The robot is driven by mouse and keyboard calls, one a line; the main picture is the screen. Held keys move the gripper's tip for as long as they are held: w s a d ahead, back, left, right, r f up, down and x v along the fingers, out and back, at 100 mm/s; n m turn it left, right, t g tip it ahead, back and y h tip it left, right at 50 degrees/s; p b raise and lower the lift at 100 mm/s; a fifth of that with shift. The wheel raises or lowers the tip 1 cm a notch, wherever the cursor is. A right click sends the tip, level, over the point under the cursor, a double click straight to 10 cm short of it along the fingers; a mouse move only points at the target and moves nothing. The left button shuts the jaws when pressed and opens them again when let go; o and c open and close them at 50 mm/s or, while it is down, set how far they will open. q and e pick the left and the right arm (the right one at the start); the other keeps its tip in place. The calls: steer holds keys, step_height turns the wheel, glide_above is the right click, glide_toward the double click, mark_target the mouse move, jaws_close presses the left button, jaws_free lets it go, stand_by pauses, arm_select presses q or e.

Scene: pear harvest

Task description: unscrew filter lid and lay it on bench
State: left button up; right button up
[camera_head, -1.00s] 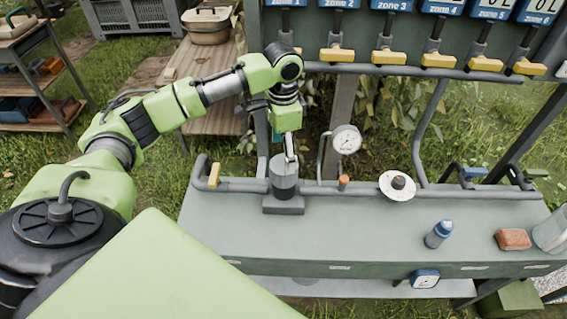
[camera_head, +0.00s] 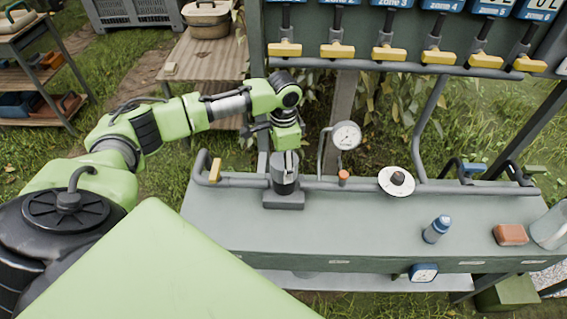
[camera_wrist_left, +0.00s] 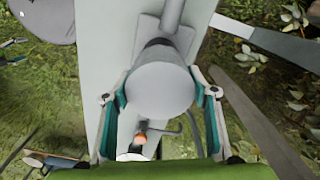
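The filter (camera_head: 284,183) is a dark grey cylinder on a square base at the bench's back left, joined to the grey pipe. Its round light grey lid (camera_wrist_left: 160,85) fills the middle of the left wrist view. My left gripper (camera_head: 285,160) points down over the filter top. The bench (camera_head: 330,232) is grey-green. My right gripper is not in view.
A pressure gauge (camera_head: 346,136) and an orange knob (camera_head: 343,176) stand right of the filter. A white disc (camera_head: 397,181), a blue bottle (camera_head: 437,229), a brick-coloured block (camera_head: 510,235) and a clear jar (camera_head: 551,228) are farther right. The bench's front middle is clear.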

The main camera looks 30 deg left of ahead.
arm_select(q)
steer(key=shift+r+n+p, duration=0.2)
steer(key=shift+n+p, duration=0.3)
steer(key=shift+p, duration=0.4)
steer(key=n+p, duration=0.4)
steer(key=shift+p, duration=0.3)
steer(key=n+p, duration=0.3)
steer(key=p, duration=0.1)
steer(key=shift+n, duration=0.4)
steer(key=n+p, duration=0.3)
steer(key=shift+f+n, duration=0.15)
steer(key=shift+n, duration=1.45)
steer(key=shift+a, duration=0.1)
